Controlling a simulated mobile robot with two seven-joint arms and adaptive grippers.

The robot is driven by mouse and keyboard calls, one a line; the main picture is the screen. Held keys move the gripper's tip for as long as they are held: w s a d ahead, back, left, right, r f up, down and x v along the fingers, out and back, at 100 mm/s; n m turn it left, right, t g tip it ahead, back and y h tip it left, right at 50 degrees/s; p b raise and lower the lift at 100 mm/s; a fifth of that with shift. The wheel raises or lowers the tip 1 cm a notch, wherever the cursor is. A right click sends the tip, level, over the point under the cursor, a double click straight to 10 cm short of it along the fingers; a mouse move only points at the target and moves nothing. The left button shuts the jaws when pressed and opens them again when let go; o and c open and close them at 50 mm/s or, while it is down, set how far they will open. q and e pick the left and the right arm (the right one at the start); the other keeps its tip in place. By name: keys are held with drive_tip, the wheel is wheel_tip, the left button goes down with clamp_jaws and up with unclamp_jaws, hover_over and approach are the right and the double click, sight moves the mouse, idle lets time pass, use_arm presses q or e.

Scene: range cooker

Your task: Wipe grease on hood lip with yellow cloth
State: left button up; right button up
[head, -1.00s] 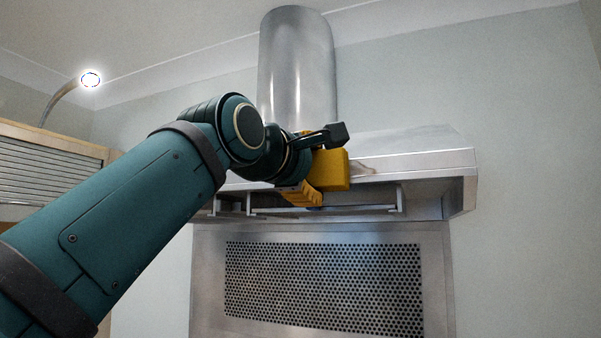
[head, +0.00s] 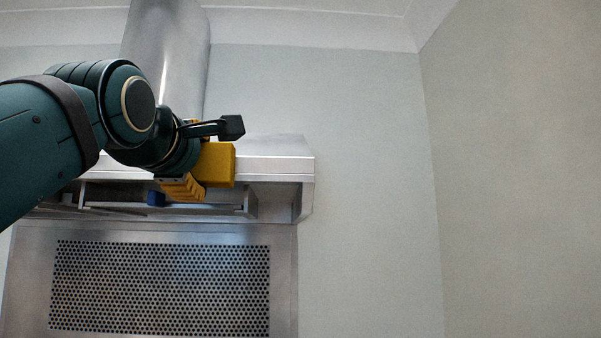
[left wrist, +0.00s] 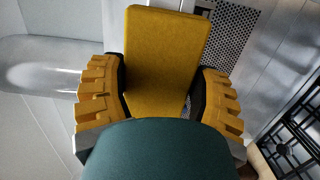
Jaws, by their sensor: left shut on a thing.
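The yellow cloth (head: 218,164) is a thick folded block at the front lip of the steel hood (head: 275,168), right of the lip's middle. My left gripper (head: 190,182) is shut on it; in the left wrist view the cloth (left wrist: 165,60) stands out between the two orange fingers (left wrist: 160,98). The cloth appears to touch the lip, but the contact face is hidden. No brown grease shows on the bare lip right of the cloth; the part behind cloth and gripper is hidden. My right gripper is not in view.
A perforated steel panel (head: 160,288) lies below the hood, and the round duct (head: 165,60) rises above it. The wall (head: 370,180) right of the hood is clear. Black hob grates (left wrist: 295,140) show in the left wrist view.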

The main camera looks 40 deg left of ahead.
sight(223, 163)
use_arm(q)
drive_tip(key=shift+w+d, duration=0.25)
drive_tip(key=shift+w, duration=0.15)
drive_tip(key=shift+w+d+f, duration=0.1)
drive_tip(key=shift+w+d, duration=1.05)
drive_tip(key=shift+w, duration=0.15)
